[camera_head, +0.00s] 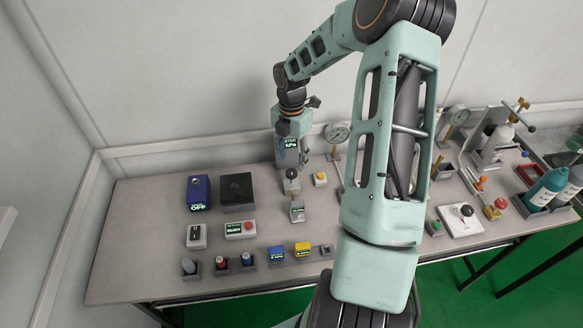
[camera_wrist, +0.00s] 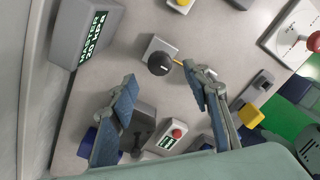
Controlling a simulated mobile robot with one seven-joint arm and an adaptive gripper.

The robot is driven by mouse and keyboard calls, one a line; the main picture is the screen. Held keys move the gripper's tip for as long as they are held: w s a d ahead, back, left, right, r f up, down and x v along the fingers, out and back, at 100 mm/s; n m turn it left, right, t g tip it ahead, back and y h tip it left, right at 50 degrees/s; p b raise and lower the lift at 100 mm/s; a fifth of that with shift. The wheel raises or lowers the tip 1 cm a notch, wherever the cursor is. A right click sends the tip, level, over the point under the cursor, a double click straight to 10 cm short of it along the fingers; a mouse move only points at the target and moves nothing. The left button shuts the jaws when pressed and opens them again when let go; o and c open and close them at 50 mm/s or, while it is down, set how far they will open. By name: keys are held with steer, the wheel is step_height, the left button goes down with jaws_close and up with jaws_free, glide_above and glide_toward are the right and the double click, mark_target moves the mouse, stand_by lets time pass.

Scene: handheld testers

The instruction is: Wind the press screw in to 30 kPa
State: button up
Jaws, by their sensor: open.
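The press screw's black round knob (camera_wrist: 160,64) stands on a grey block in the wrist view, with a thin yellow piece at its right. In the head view the knob (camera_head: 292,174) stands in front of the grey master display box (camera_head: 280,151). The box also shows in the wrist view (camera_wrist: 88,30); its text is turned and seems to read about 20 kPa, not clearly. My gripper (camera_wrist: 163,90) is open, with blue-padded fingers on either side below the knob in the picture. The knob is apart from both pads. In the head view the fingers are hard to make out.
A yellow button (camera_head: 320,179) is right of the knob, and a small display unit (camera_head: 297,212) is in front. A blue box (camera_head: 198,192), a black box (camera_head: 236,189) and a red-button box (camera_head: 240,229) stand left. Dial gauges and bottles crowd the right.

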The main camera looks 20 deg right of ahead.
mark_target(292, 172)
step_height(292, 172, down, 5)
steer(key=shift+f, duration=0.1)
stand_by(0.3)
steer(key=c, duration=1.2)
steer(key=shift+o, duration=0.2)
steer(key=shift+m, duration=0.3)
